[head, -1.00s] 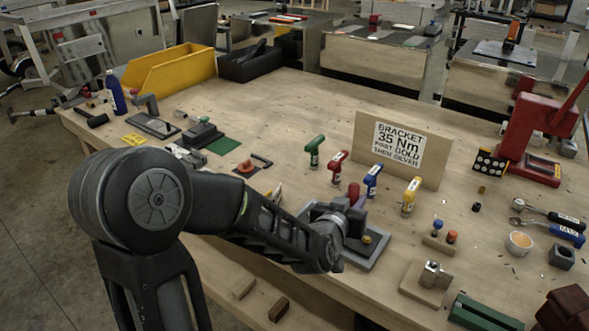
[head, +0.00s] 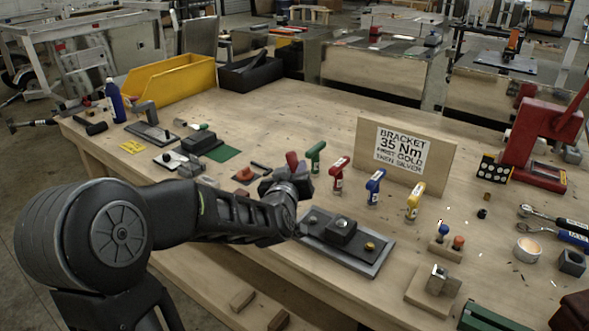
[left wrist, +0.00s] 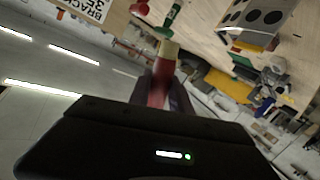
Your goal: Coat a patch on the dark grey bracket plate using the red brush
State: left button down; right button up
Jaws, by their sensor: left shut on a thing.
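The dark grey bracket plate (head: 357,254) lies on the wooden workbench, with a raised dark block in its middle and a gold bolt near its right end. Its far left corner is close to my left gripper. My left gripper (head: 290,178) is beside and above the plate's left end, shut on the red brush (head: 292,160). In the left wrist view the brush (left wrist: 161,84) stands out from the jaws, red with a pale tip. In the head view its tip is hard to make out. My right gripper is not in view.
A small block with coloured knobs (head: 445,248) and a white cup (head: 527,249) are to the right.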

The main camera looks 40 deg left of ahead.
pick_arm(q)
notch_tip(320, 180, down, 4)
jog(key=b, duration=0.2)
jog(key=shift+f+b, duration=0.1)
jog(key=shift+b, duration=0.2)
jog(key=shift+f, duration=0.1)
